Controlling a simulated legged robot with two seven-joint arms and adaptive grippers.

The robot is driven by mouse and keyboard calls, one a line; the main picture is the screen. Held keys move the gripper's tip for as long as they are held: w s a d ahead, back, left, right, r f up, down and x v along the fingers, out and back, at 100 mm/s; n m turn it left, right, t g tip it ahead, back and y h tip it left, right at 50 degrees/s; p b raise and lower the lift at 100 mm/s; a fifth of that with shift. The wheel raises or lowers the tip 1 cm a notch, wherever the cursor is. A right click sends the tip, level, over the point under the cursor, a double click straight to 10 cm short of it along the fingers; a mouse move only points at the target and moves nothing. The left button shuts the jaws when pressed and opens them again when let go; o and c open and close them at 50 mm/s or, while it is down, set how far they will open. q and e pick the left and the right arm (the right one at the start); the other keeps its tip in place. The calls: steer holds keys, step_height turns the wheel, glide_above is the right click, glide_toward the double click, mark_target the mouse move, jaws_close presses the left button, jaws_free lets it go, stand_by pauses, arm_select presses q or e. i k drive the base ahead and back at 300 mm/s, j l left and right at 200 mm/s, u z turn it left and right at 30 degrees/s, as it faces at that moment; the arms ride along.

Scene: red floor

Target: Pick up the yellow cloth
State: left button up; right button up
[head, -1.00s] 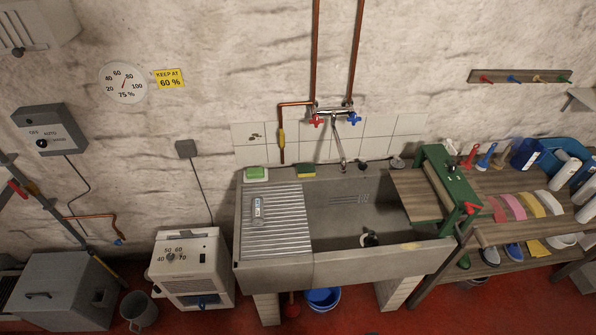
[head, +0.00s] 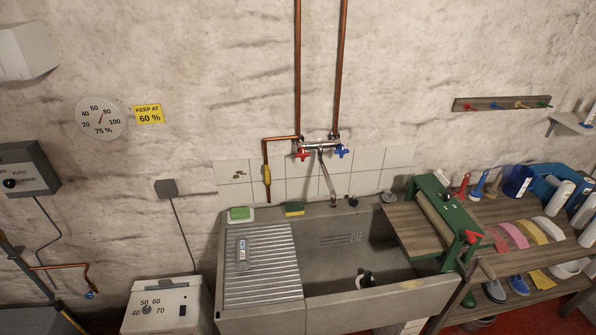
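A curved yellow strip (head: 531,232) sits on the bench top in a row with pink and white ones. Both are small here, and I cannot tell for certain which is the cloth. Neither of my grippers is in view.
A grey stone sink (head: 340,298) with a ribbed drainboard (head: 262,272) stands in front of me. A green-framed roller press (head: 440,210) with a red-knobbed crank is between it and the bench (head: 485,262). A white heater box (head: 165,308) stands at the lower left.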

mark_target(530, 228)
steer(key=z, duration=1.85)
steer(key=i+l+z, duration=0.2)
steer(key=i+l, duration=0.15)
steer(key=i+l+z, duration=0.25)
steer(key=i, duration=0.35)
steer(key=i+l+z, duration=0.2)
steer(key=i, duration=0.45)
steer(key=i+l+z, duration=0.25)
steer(key=i, duration=0.4)
steer(key=i+u, duration=0.45)
steer(key=i+l+u, duration=0.1)
steer(key=i+u, duration=0.15)
steer(key=u, duration=0.2)
steer(key=i+l+u, duration=0.2)
steer(key=u, duration=0.25)
steer(key=i+l, duration=0.05)
steer(key=i, duration=0.05)
